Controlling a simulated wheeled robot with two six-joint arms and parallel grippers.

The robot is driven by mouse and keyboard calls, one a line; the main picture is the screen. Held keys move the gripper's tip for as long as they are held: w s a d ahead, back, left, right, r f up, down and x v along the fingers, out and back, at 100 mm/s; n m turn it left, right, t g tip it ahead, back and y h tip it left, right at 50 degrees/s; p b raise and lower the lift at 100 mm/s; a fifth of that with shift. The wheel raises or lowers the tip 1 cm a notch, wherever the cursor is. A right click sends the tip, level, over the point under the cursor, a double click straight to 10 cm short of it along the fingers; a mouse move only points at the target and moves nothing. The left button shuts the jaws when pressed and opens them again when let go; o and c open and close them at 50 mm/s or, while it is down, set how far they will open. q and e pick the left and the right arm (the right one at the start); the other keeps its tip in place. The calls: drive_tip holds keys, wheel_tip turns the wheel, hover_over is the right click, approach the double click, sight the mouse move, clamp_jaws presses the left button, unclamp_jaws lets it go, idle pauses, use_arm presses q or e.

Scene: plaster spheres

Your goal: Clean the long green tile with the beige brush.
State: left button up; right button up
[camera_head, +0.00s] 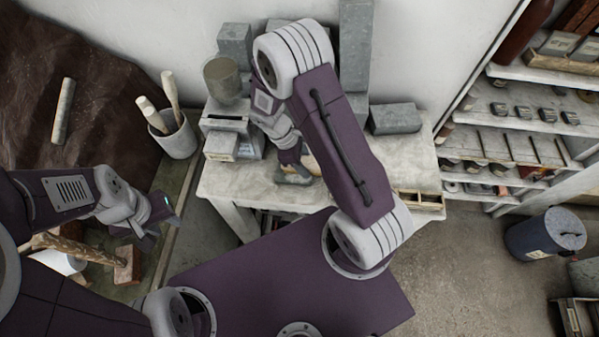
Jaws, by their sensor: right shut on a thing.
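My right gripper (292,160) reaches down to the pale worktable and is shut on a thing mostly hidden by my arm. A small beige piece (312,164) shows beside its fingers and looks like part of the beige brush. A flat grey-green piece (293,179) lies just below the fingertips, near the table's front edge; it may be the long green tile, but I cannot tell its full length or whether the brush touches it. My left gripper (160,212) hangs at the left, away from the table, with nothing visible in it; its jaw opening is unclear.
A white cup with rolled tools (174,138) stands at the left. Shelves (520,110) and a blue-grey bin (545,234) are at the right.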

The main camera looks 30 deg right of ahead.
drive_tip(key=shift+s+d, duration=0.25)
drive_tip(key=shift+d, duration=0.2)
drive_tip(key=shift+s+d, duration=0.3)
drive_tip(key=shift+d, duration=0.2)
drive_tip(key=shift+a, duration=0.1)
drive_tip(key=shift+w+a+p, duration=0.4)
drive_tip(key=shift+w+a, duration=0.15)
drive_tip(key=shift+a, duration=0.35)
drive_tip(key=shift+w+a, duration=0.45)
drive_tip(key=shift+a, duration=0.2)
drive_tip(key=shift+w+a, duration=0.2)
drive_tip(key=shift+a, duration=0.1)
